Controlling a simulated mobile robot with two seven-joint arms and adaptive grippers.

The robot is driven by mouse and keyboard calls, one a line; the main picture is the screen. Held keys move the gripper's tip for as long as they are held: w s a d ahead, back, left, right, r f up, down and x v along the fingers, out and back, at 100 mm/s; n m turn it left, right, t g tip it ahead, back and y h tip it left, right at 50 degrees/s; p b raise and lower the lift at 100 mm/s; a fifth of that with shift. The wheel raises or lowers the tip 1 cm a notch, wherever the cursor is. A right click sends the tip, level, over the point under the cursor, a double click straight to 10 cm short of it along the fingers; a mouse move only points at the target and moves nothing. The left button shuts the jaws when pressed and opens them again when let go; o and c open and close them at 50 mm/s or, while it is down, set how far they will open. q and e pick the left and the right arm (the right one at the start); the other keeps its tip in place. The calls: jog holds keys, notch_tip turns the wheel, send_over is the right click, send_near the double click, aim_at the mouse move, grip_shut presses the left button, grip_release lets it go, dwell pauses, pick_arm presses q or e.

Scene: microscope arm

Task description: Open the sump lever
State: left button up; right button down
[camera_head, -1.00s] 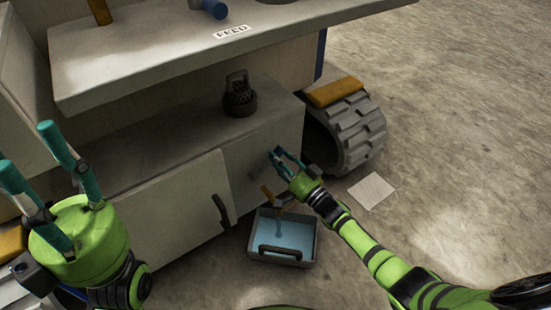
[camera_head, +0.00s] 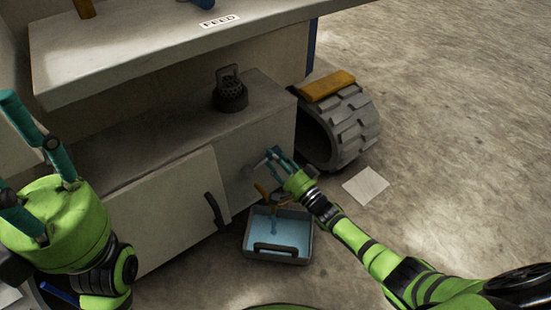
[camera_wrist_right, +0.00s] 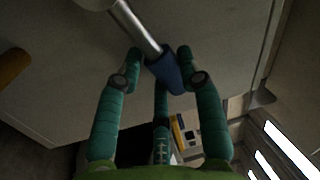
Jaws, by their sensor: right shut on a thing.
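The sump lever shows in the right wrist view as a metal rod (camera_wrist_right: 136,27) with a blue grip (camera_wrist_right: 166,72). My right gripper (camera_wrist_right: 160,58) has its teal fingers closed around the blue grip. In the head view my right gripper (camera_head: 275,158) is at the front face of the low cabinet (camera_head: 258,150), where its fingers mostly hide the lever. A short orange-brown spout (camera_head: 262,191) is just below it. My left gripper (camera_head: 40,165) is at the left edge, its teal fingers spread and empty.
A grey tray (camera_head: 249,236) with pale blue liquid is on the floor below the spout. A black cabinet handle (camera_head: 213,209) is left of it. A dark perforated fitting (camera_head: 230,93) stands on top. A grey track (camera_head: 350,130) and a paper sheet (camera_head: 366,186) are on the right.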

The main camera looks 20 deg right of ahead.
jog(key=shift+w+d+f, duration=0.1)
jog(key=shift+d, duration=0.2)
jog(key=c, duration=0.8)
grip_release()
jog(key=shift+o, duration=0.2)
jog(key=shift+a, duration=0.1)
jog(key=shift+a, duration=0.1)
jog(key=v, duration=1.2)
